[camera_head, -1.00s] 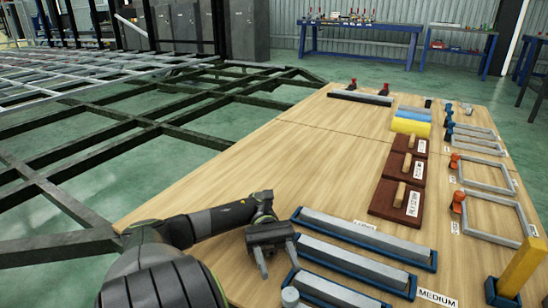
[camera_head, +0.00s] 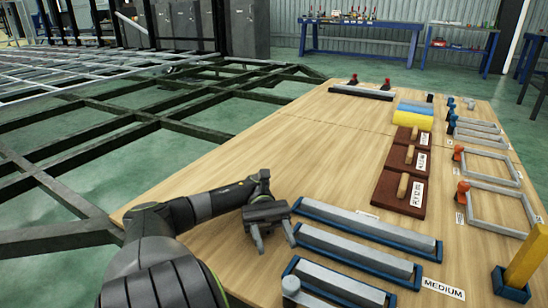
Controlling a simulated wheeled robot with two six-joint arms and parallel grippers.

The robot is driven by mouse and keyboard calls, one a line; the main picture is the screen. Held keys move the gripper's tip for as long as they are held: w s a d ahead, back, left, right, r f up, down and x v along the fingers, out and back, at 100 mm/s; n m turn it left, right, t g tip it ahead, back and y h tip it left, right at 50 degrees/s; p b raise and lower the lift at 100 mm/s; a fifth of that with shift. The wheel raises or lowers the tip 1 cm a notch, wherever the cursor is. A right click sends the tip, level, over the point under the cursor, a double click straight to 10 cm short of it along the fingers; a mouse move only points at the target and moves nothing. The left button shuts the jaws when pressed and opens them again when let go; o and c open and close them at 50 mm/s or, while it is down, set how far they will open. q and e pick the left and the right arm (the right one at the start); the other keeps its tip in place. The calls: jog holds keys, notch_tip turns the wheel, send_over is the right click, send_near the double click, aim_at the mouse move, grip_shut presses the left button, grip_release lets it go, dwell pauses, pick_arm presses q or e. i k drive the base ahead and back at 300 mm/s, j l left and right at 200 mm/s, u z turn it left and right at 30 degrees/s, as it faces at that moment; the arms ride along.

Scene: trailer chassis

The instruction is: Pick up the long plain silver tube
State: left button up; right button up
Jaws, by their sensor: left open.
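Three plain silver tubes lie in blue trays on the near part of the wooden table. The farthest tube (camera_head: 368,226) looks the longest and lies in its tray (camera_head: 440,252) near a partly hidden white label. The second tube (camera_head: 355,252) and the third tube (camera_head: 340,284) lie nearer, by a label reading MEDIUM. My left gripper (camera_head: 274,243) is open and empty, its fingers pointing down just left of the tubes' left ends. It appears apart from them; its height above the table is hard to tell. My right gripper is out of view.
Brown blocks with wooden handles (camera_head: 403,186), yellow and blue blocks (camera_head: 412,122), and grey frames with orange clamps (camera_head: 495,207) line the right side. A yellow post (camera_head: 524,258) stands near right. The table (camera_head: 270,165) is clear at middle left. A dark chassis (camera_head: 110,145) lies beyond.

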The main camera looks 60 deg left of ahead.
aim_at(411, 239)
jog(key=k+l, duration=0.75)
jog(key=k, duration=0.1)
